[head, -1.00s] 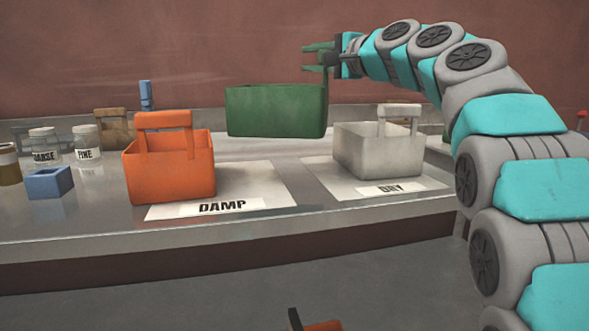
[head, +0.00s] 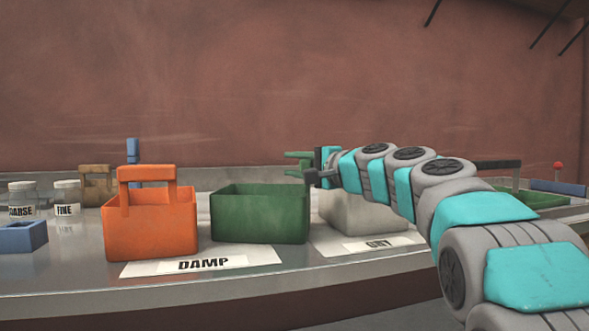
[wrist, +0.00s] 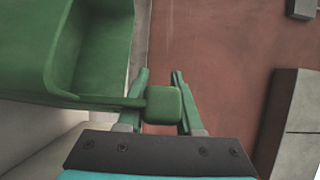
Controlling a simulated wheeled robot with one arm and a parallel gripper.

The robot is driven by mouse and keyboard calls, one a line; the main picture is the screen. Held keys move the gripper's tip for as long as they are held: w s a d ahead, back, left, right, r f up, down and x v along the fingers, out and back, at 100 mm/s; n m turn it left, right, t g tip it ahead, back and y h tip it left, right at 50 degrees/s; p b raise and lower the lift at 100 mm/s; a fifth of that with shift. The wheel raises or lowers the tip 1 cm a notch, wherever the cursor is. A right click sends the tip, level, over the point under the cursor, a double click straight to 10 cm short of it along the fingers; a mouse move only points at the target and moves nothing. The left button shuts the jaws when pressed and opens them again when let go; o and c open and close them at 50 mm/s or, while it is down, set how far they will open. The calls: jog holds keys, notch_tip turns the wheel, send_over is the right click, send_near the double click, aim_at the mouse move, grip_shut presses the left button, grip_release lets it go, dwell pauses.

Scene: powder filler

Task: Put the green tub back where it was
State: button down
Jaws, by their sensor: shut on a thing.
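The green tub (head: 260,215) is an open box, upright, at the right of the orange basket in the head view. It is over or on the right part of the mat labelled DAMP (head: 250,262); I cannot tell whether it touches. My gripper (head: 299,165) is at the tub's upper right rim. In the wrist view the tub (wrist: 30,50) fills the upper left, and its small green handle end (wrist: 163,104) sits between the fingers of my gripper (wrist: 160,78), which are shut on it.
The orange basket (head: 150,225) stands on the left of the DAMP mat. A white tub (head: 365,215), partly hidden by my arm, stands on the DRY mat (head: 415,237). A blue box (head: 22,238) and jars (head: 67,197) are at the left. A green tray (head: 535,199) is at the right.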

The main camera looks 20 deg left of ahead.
jog(key=c, duration=0.6)
grip_release()
jog(key=shift+o, duration=0.2)
jog(key=b+v, duration=0.1)
jog(key=v, duration=1.1)
